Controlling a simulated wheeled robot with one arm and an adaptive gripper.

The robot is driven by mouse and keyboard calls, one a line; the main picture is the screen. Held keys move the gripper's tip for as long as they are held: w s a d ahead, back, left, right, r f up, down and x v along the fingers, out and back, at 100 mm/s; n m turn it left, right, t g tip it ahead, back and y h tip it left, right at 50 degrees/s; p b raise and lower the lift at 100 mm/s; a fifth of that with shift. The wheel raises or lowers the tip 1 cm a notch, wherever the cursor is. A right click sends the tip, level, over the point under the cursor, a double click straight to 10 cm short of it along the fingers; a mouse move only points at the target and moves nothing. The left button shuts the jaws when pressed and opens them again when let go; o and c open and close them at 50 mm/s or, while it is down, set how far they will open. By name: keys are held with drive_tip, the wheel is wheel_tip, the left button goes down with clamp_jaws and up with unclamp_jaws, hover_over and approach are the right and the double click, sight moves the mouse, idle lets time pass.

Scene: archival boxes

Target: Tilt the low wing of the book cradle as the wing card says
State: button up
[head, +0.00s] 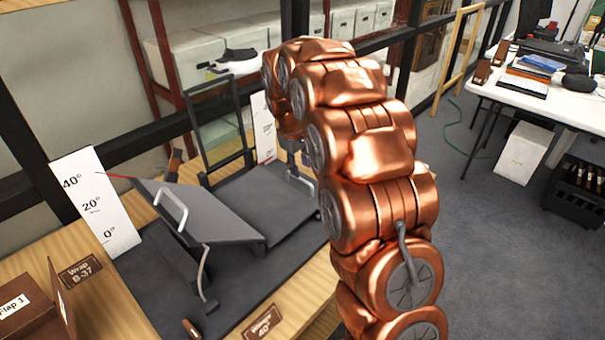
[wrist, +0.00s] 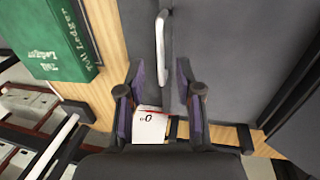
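The book cradle on the bench has two dark grey wings. The left wing (head: 195,210) is tilted up, with a pale handle (head: 172,207) and a red pointer near 40° on its white scale (head: 95,200). The right wing (head: 255,205) lies low and nearly flat; its handle (head: 300,182) is partly behind my arm. In the wrist view a pale handle (wrist: 162,40) stands ahead, its lower end in line with the gap between my fingers. My gripper (wrist: 160,82) is open and looks empty; my arm mostly hides it in the head view. The wing card (head: 265,322) reads 40°; its first word is partly unclear.
A second white scale (head: 263,128) stands behind the low wing. A green Toll Ledger (wrist: 55,38) lies beside the cradle in the wrist view. A brown box (head: 25,305) and a wrap card (head: 80,271) are at left.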

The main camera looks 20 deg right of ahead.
sight(303, 180)
drive_tip(key=shift+w+d+f+p, duration=0.1)
drive_tip(key=shift+d+f+p, duration=0.1)
drive_tip(key=shift+f, duration=0.9)
drive_tip(key=shift+d+f+p, duration=0.2)
drive_tip(key=shift+f, duration=0.85)
clamp_jaws()
